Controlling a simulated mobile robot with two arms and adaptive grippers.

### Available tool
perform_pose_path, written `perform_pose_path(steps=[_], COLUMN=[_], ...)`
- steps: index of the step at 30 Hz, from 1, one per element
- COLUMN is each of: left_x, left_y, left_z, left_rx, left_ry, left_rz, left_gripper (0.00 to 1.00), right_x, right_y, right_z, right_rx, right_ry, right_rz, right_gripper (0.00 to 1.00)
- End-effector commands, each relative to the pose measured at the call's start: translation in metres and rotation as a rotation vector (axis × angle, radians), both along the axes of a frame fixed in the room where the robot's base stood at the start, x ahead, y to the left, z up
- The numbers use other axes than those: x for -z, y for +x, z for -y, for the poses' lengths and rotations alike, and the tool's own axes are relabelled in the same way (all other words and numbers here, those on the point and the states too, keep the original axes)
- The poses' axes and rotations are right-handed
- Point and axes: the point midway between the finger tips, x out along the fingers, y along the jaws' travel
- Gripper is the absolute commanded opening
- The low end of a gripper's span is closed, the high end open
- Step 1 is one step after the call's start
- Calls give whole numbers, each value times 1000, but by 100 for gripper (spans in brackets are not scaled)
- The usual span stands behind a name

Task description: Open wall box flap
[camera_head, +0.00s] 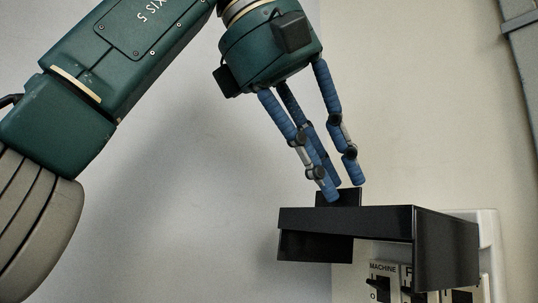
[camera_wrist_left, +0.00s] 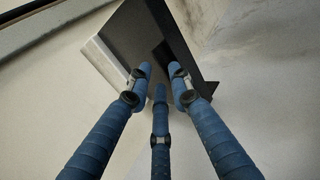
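The wall box (camera_head: 486,238) is a white housing on the wall at lower right in the head view. Its black flap (camera_head: 345,220) juts out over the front, and labelled switches (camera_head: 380,284) show below it. A small black tab (camera_head: 348,197) stands up at the flap's top edge. My left gripper (camera_head: 343,187) has three blue fingers pointing down at this tab. One fingertip overlaps the tab in the picture; I cannot tell whether it touches. In the left wrist view the fingertips (camera_wrist_left: 160,75) are apart, with the dark flap (camera_wrist_left: 135,35) beyond them. My right gripper is not in view.
The pale wall (camera_head: 200,190) left of the box is bare. A grey vertical duct or post (camera_head: 522,50) runs along the upper right edge of the head view. The space above the flap is clear apart from my left arm.

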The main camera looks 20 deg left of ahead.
Motion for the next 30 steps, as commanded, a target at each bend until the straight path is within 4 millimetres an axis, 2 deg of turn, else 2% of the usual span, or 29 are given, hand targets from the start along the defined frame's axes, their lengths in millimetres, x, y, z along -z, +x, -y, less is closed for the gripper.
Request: perform_pose_path(steps=[3,12,16,21,30], left_x=[-9,-9,-8,-8,-7], left_y=[-14,-71,-90,-104,-108], left_z=[-12,-57,-71,-82,-84], left_rx=[-4,-3,-2,-1,0], left_ry=[-6,-6,-6,-6,-5], left_rz=[8,9,7,4,3], left_gripper=[16,16,16,16,16], right_x=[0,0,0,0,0], right_y=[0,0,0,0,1], right_z=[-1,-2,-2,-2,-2], right_rx=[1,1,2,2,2], right_ry=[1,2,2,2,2], right_rz=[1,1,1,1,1], right_gripper=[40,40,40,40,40])
